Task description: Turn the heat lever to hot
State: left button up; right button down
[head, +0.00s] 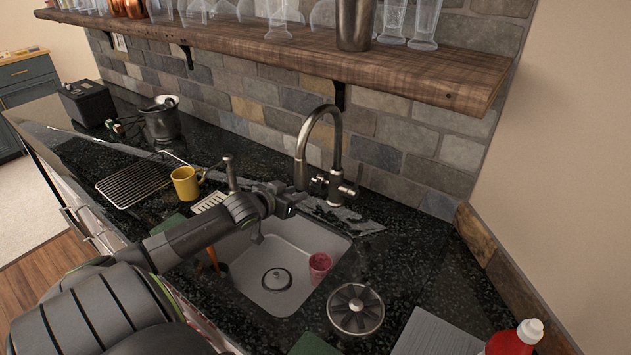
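The brushed-metal faucet (328,135) with its tall curved spout stands behind the sink, in front of the stone backsplash. Small handles stick out near the faucet's base; one lever (346,189) is on its right side. I cannot tell which handle sets the heat or which setting it is at. My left gripper (287,204) reaches in from the left above the back edge of the sink, just left of the faucet base. Its fingers are small and partly hidden, so I cannot tell whether they are open or touching the faucet. My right gripper is not in view.
The sink (297,240) holds a pink cup (319,267). A yellow mug (186,183), a wire rack (140,180) and a metal pot (161,120) stand left. A strainer (355,309) and red bottle (515,338) are at front right. A wooden shelf (400,68) with glassware hangs above.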

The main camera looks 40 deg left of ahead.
aim_at(314, 180)
pick_arm(q)
jog(key=w, duration=0.5)
jog(key=w+a, duration=0.1)
jog(key=w, duration=0.2)
jog(key=shift+w+f, duration=0.6)
jog(key=shift+w, duration=0.25)
grip_shut()
jog(key=shift+s+f+t+b, duration=0.2)
jog(key=shift+f+t+b, duration=0.35)
jog(key=shift+t+b, duration=0.6)
jog(key=shift+s+f+t+y+b, duration=0.15)
jog(key=shift+f+t+b, duration=0.1)
jog(key=shift+t+b, duration=0.6)
jog(key=shift+f+t+y+b, duration=0.2)
jog(key=shift+t+b, duration=0.3)
jog(key=shift+t, duration=0.5)
grip_release()
